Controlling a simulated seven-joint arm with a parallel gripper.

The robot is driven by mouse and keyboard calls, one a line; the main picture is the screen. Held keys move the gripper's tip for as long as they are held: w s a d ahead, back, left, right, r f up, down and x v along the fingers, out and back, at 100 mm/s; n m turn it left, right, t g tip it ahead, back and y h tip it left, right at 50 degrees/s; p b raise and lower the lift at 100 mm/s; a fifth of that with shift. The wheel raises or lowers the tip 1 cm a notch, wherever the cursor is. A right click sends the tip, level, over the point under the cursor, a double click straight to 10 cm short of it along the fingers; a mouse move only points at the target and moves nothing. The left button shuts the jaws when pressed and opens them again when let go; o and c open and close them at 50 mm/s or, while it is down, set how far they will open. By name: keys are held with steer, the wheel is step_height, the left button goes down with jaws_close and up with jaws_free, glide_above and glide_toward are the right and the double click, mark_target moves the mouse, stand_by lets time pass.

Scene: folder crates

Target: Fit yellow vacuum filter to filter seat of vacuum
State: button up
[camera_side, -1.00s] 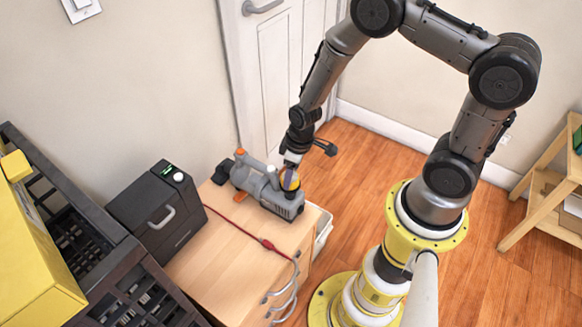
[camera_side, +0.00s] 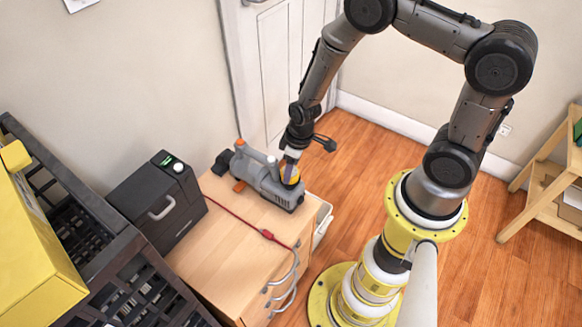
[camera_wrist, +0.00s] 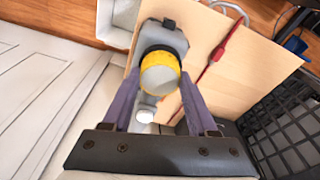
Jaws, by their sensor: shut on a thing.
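The yellow vacuum filter (camera_wrist: 162,62) is a short yellow ring with a pale round face, held between the two purple fingers of my gripper (camera_wrist: 160,80). In the side view the filter (camera_side: 291,175) is a small yellow patch at the right end of the grey vacuum (camera_side: 262,178), with my gripper (camera_side: 290,168) right above it. The vacuum lies on the wooden cabinet top, and part of its grey body (camera_wrist: 172,38) shows behind the filter in the wrist view. The filter seat is hidden behind the filter. I cannot tell whether the filter touches it.
The vacuum is near the back edge of the wooden cabinet (camera_side: 222,240). A red cable (camera_side: 238,222) runs across the top. A black box (camera_side: 160,205) stands at the left, with a dark crate (camera_side: 130,265) nearer the camera. The right front of the cabinet top is clear.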

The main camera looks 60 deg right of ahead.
mark_target(298, 173)
steer(key=shift+f, duration=1.3)
steer(key=o, duration=1.5)
steer(key=r, duration=0.4)
steer(key=s+r, duration=0.1)
steer(key=r, duration=0.4)
steer(key=s+r, duration=0.1)
steer(key=r, duration=0.3)
steer(key=shift+d+r, duration=0.25)
steer(key=shift+r, duration=0.15)
